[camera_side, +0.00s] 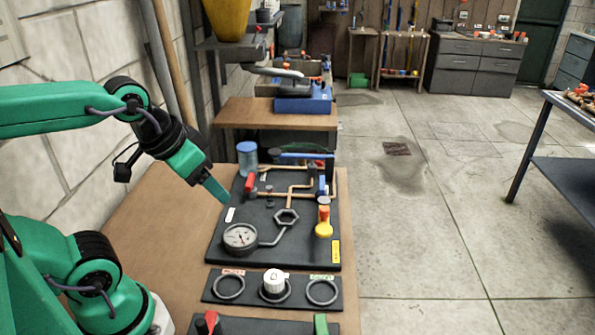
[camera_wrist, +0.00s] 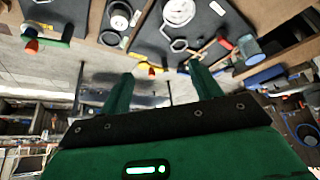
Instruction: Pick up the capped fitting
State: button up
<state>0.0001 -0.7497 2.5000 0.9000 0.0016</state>
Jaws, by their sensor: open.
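The likely capped fitting is a short white-topped cylinder (camera_side: 274,282). It stands upright within the middle ring spot of a small black plate (camera_side: 248,297), between two dark rings. In the wrist view a white-topped round piece (camera_wrist: 118,20) at the upper left looks like the same fitting. My gripper (camera_side: 214,187) is open and empty, above the left side of the large black board and well up and back from the fitting. In the wrist view its two green fingers (camera_wrist: 160,69) stand apart with nothing between them.
The large black board (camera_side: 222,258) carries a pressure gauge (camera_side: 240,238), a hex nut (camera_side: 286,217), copper pipes, a blue cylinder (camera_side: 247,157) and a yellow-and-orange knob (camera_side: 323,226). Red and green handles sit at the front edge. Bare wooden bench lies left of the board.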

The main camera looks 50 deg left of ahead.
jog(key=m+g, duration=0.5)
jog(key=m, duration=1.9)
send_over(274, 276)
jog(key=f, duration=1.3)
jog(key=shift+a+f, duration=0.3)
jog(key=shift+f, duration=0.1)
jog(key=shift+d+f+m+g, duration=0.3)
jog(key=shift+f+m+g, duration=0.1)
jog(key=shift+f+m, duration=0.2)
jog(key=shift+f, duration=1.3)
jog(key=shift+f, duration=2.6)
